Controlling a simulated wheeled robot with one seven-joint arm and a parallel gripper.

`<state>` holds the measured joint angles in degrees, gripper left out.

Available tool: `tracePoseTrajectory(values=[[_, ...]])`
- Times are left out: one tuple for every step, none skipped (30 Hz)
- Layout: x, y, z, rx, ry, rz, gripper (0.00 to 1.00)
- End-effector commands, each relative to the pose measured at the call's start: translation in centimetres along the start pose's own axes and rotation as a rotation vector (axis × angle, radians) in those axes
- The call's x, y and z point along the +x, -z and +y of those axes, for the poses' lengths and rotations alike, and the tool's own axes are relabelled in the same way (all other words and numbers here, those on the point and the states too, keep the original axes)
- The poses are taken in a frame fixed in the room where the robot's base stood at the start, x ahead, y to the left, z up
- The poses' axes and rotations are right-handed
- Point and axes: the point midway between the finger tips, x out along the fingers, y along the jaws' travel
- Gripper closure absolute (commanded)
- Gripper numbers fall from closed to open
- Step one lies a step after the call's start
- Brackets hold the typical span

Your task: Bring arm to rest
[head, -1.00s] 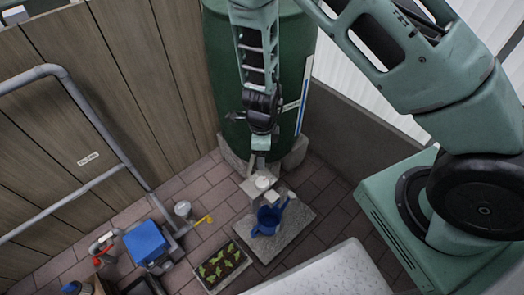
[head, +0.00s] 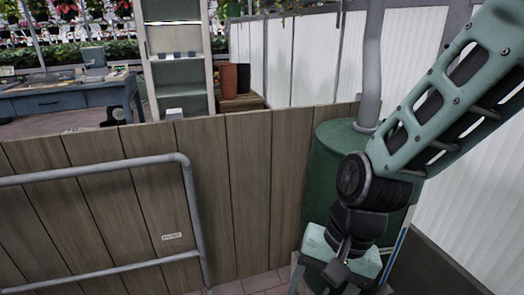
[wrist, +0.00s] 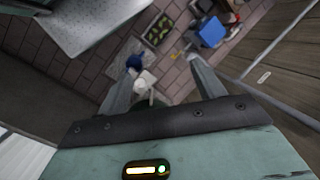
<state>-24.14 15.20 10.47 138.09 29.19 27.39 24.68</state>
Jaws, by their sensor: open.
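My gripper (head: 328,282) hangs at the lower right of the head view, in front of the green barrel (head: 340,150). My arm is raised and bent, reaching in from the right edge. In the wrist view, the two fingers of my gripper (wrist: 163,66) are spread wide with nothing held between them. The paved floor (wrist: 100,75) lies well below. The fingertips are near the bottom edge of the head view and hard to make out.
A wooden panel wall (head: 240,190) and a grey pipe rail (head: 188,200) stand left of my gripper. A white corrugated wall (head: 300,55) is behind.

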Motion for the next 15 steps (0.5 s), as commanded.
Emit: tracePoseTrajectory(values=[[-1.4, -1.4, 0.4, -0.145, -0.012, 0.013, 0.32], [-1.9, -2.2, 0.7, -0.226, -0.025, 0.016, 0.32], [-2.6, -3.0, 1.1, -0.325, -0.042, 0.024, 0.32], [-3.1, -3.6, 1.5, -0.395, -0.056, 0.028, 0.32], [-3.5, -4.0, 1.9, -0.460, -0.070, 0.034, 0.32], [-4.1, -4.7, 2.3, -0.544, -0.090, 0.042, 0.32], [-4.4, -5.0, 2.7, -0.601, -0.105, 0.047, 0.32], [-4.7, -5.4, 3.1, -0.657, -0.121, 0.052, 0.32], [-5.2, -5.9, 3.6, -0.729, -0.143, 0.060, 0.32], [-5.5, -6.2, 4.0, -0.782, -0.161, 0.066, 0.32], [-5.8, -6.5, 4.3, -0.833, -0.179, 0.072, 0.32], [-6.2, -6.8, 4.9, -0.899, -0.204, 0.079, 0.32], [-6.5, -7.0, 5.2, -0.949, -0.224, 0.084, 0.32], [-7.0, -7.2, 5.5, -0.984, -0.239, 0.087, 0.32], [-8.3, -7.4, 5.0, -0.970, -0.233, 0.081, 0.32]])
